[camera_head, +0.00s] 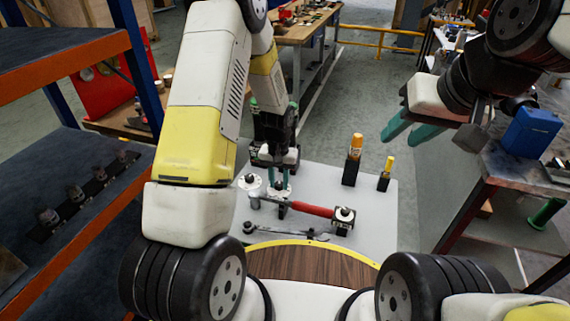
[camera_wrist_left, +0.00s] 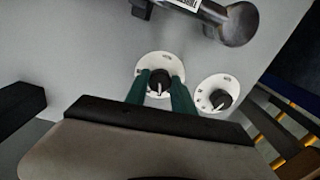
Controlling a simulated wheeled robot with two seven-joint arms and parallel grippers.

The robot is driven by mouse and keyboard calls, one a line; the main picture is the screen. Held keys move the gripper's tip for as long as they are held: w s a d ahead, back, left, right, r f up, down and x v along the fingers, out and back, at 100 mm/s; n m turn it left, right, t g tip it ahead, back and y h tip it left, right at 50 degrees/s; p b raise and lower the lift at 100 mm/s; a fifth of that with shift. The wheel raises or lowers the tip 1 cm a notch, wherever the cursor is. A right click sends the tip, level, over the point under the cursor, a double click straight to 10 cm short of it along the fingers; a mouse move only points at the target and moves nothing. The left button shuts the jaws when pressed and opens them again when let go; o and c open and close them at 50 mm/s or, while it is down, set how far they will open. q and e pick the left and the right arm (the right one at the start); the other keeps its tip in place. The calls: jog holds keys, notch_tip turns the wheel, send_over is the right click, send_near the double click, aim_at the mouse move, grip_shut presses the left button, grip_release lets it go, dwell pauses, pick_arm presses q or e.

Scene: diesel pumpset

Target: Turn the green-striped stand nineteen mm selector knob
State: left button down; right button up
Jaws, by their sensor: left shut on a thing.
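Two black selector knobs on round white dials stand on the grey table top. In the left wrist view, one knob (camera_wrist_left: 158,83) sits between the green fingers of my left gripper (camera_wrist_left: 157,92), which is shut on it. Its white pointer line faces the gripper. The other knob (camera_wrist_left: 220,98) stands apart to the right; its dial (camera_head: 249,181) also shows in the head view. My left gripper (camera_head: 279,184) reaches down at the table's left side in the head view. My right gripper (camera_head: 411,127) hangs empty at the upper right, its green fingers apart. No green stripe is clear.
A red-handled hammer (camera_head: 305,208) lies close in front of the left gripper, with a grey wrench (camera_head: 285,240) nearer me. Two black stands with yellow-handled tools (camera_head: 355,147) (camera_head: 388,165) stand at the back right of the table (camera_head: 385,215). A blue-orange shelf (camera_head: 60,65) is left.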

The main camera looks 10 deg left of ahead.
aim_at(279, 184)
dwell(0.4)
pick_arm(q)
jog(key=c, duration=1.1)
grip_release()
jog(key=shift+o, duration=0.2)
jog(key=shift+r, duration=0.1)
notch_tip(279, 184, up, 8)
jog(key=shift+f, duration=0.2)
